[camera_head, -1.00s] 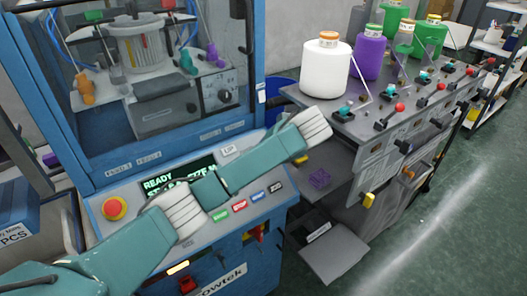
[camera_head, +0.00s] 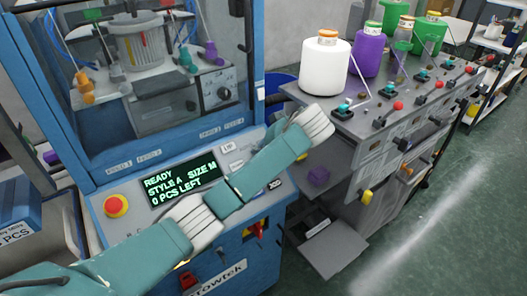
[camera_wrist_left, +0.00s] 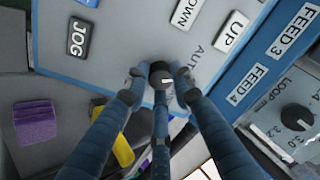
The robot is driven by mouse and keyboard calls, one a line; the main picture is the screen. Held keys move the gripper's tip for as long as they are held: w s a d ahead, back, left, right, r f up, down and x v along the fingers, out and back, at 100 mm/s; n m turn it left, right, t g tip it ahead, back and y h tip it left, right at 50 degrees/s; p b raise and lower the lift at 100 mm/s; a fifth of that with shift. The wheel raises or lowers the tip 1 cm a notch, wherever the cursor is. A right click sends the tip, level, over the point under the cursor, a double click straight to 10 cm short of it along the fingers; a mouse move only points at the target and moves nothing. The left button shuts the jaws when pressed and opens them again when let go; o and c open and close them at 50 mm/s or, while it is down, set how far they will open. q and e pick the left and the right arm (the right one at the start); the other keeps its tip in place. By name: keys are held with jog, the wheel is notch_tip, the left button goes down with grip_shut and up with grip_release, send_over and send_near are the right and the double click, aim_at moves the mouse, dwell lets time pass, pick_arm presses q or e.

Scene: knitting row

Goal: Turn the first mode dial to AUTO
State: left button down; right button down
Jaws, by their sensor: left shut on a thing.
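The mode dial (camera_wrist_left: 160,72) is a small dark knob with a white mark, on the light grey panel in the left wrist view. The fingers of my left gripper (camera_wrist_left: 160,80) close on it from both sides. The white mark faces the right side of that view. Part of a printed "AUTO" label (camera_wrist_left: 196,62) shows up and to the right of the dial; its end is cut by glare or hidden. In the head view my left arm crosses the panel of the blue machine and hides the dial and the fingers. My right gripper is not in view.
A screen (camera_head: 184,184) reads READY, STYLE A, SIZE M, 0 PCS LEFT. A red emergency button (camera_head: 116,205) sits left of it. Buttons marked UP (camera_wrist_left: 234,31) and JOG (camera_wrist_left: 78,37) lie near the dial. A grey yarn table with cones, including a white one (camera_head: 325,68), stands at right.

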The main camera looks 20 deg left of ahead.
pick_arm(q)
jog(key=shift+w+r, duration=0.25)
jog(key=shift+r, duration=0.2)
jog(key=c, duration=1.5)
grip_release()
jog(key=shift+o, duration=0.2)
jog(key=shift+f, duration=0.2)
jog(key=shift+s, duration=0.1)
jog(key=v, duration=1.2)
jog(key=shift+d+f, duration=0.1)
